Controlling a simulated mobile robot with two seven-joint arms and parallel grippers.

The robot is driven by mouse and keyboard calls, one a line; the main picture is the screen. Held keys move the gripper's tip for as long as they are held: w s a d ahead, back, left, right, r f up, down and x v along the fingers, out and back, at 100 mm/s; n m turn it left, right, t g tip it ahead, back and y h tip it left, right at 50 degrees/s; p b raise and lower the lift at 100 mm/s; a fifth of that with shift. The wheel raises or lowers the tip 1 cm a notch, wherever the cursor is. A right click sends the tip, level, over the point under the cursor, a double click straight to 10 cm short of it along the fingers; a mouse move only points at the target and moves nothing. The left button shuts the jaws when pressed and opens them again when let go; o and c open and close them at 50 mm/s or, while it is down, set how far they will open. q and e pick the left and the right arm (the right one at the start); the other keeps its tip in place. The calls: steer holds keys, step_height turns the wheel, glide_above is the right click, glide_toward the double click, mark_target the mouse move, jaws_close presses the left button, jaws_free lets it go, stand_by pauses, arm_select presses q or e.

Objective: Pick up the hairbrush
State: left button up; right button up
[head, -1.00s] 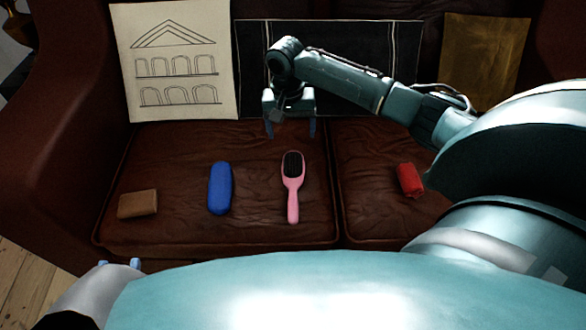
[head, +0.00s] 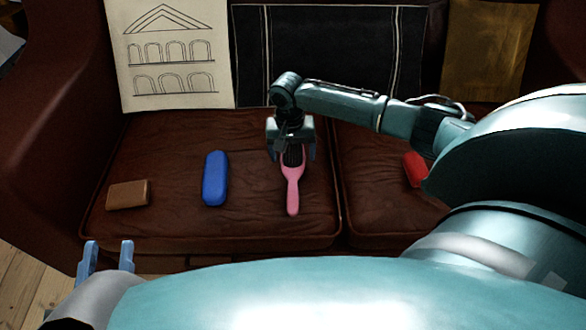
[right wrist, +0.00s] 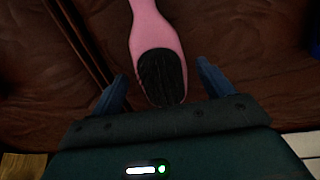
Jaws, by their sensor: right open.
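The pink hairbrush (head: 292,185) with dark bristles lies on the brown sofa seat, its handle toward me and its head toward the backrest. My right gripper (head: 291,156) is open above the brush head and hides part of it. In the right wrist view the hairbrush (right wrist: 149,32) lies with its bristle pad between the two open blue fingers of the right gripper (right wrist: 163,88); neither finger seems to touch it. My left gripper (head: 107,256) is open and empty at the lower left, in front of the sofa.
A blue case (head: 215,178) and a brown wallet (head: 128,194) lie left of the brush on the sofa seat (head: 170,140). A red item (head: 414,168) lies to the right, partly hidden by my arm. Flat pictures lean on the backrest.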

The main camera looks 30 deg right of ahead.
steer(key=shift+c, duration=0.2)
steer(key=shift+r, duration=0.1)
steer(key=c, duration=0.8)
steer(key=shift+s, duration=0.15)
steer(key=c, duration=0.6)
steer(key=shift+a, duration=0.1)
